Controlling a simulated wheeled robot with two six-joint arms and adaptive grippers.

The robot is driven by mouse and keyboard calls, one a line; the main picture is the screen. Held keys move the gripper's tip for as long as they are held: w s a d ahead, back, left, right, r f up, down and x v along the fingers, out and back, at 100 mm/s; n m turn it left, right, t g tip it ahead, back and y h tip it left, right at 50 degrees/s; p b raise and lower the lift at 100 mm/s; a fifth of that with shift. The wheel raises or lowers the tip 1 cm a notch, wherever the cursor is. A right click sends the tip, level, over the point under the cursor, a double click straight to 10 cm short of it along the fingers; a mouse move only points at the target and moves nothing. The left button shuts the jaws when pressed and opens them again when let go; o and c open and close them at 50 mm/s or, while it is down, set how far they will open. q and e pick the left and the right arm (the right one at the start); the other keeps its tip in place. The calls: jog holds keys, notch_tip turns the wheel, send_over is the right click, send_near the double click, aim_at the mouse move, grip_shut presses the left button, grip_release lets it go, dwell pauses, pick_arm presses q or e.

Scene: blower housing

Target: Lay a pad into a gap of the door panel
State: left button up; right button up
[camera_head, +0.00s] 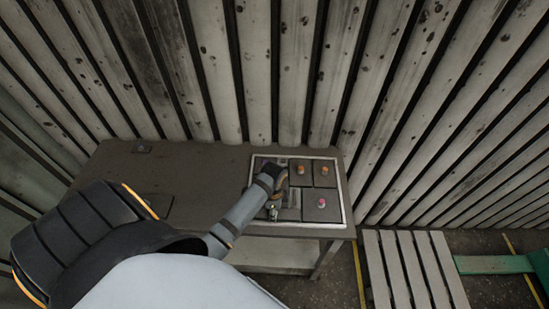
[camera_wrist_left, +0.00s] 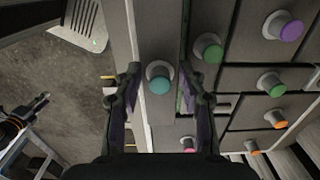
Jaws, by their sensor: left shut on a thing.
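The door panel (camera_head: 341,190) is a pale-rimmed frame lying on the right end of a brown table. It holds several grey pads with coloured knobs, including an orange one (camera_head: 301,169) and a pink one (camera_head: 321,203). My left gripper (camera_head: 275,188) is over the panel's left part. In the left wrist view its fingers (camera_wrist_left: 160,95) stand on both sides of a grey pad with a teal knob (camera_wrist_left: 159,76), and they are shut on it. A pad with a green knob (camera_wrist_left: 208,46) is close beside the right finger. The gripper hides part of the panel, so I cannot tell how the held pad meets the gap.
The table (camera_head: 200,170) is mostly bare left of the panel, with a small dark item (camera_head: 143,149) near its back edge. A slatted wall rises behind. A slatted pallet (camera_head: 410,265) is on the floor at right, beside a green bar (camera_head: 490,264).

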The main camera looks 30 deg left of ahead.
pick_arm(q)
jog(key=shift+f, duration=0.1)
jog(key=shift+w+f, duration=0.15)
jog(key=shift+w, duration=0.45)
pick_arm(e)
jog(key=shift+w, duration=0.3)
pick_arm(q)
jog(key=shift+s, duration=0.35)
jog(key=shift+f, duration=0.4)
pick_arm(e)
jog(key=shift+w, duration=0.1)
dwell(0.3)
pick_arm(q)
jog(key=shift+s+f, duration=0.15)
jog(key=shift+f, duration=0.15)
dwell(0.3)
